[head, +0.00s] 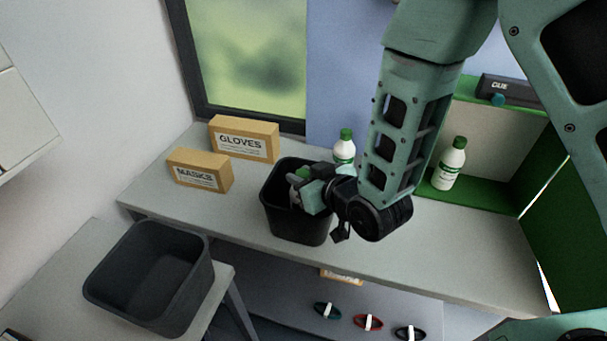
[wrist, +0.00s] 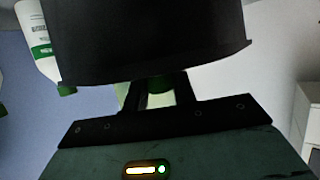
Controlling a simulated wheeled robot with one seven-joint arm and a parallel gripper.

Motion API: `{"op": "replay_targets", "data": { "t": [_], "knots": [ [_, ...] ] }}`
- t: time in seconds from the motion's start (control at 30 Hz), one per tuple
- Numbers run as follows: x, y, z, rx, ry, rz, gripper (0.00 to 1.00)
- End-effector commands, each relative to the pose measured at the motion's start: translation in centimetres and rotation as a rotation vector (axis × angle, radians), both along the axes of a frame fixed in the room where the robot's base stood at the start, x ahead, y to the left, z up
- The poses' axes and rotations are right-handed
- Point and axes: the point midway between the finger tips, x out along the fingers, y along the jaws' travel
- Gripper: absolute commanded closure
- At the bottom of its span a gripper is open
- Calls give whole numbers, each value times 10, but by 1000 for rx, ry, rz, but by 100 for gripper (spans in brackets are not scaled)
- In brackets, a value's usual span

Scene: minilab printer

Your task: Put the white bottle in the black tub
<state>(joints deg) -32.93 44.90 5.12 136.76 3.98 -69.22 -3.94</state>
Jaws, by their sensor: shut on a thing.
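The black tub (head: 298,228) stands on the bench near its front edge, open at the top. My gripper (head: 303,190) reaches in over its right side, at rim height, shut on a white and green thing (head: 303,172) that appears to be the white bottle. Most of it is hidden by the gripper and tub. In the wrist view, the dark tub wall (wrist: 155,40) fills the top and hides the fingertips; a little white and green shows between the fingers (wrist: 158,90).
One similar white bottle (head: 344,147) stands behind the tub, another (head: 449,165) on the green shelf at right. Boxes marked gloves (head: 243,138) and masks (head: 199,171) stand left of the tub. An empty dark bin (head: 150,285) sits at lower left.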

Motion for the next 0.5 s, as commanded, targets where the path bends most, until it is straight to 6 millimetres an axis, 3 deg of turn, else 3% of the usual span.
{"op": "replay_targets", "data": {
  "t": [0.27,0.3,0.37,0.5],
  "knots": [
    [1,0,-3,1,-3,-1,100],
    [0,0,-3,0,-1,-1,71],
    [0,0,-2,0,-1,-1,54],
    [0,0,-2,0,-1,-1,52]
  ]
}}
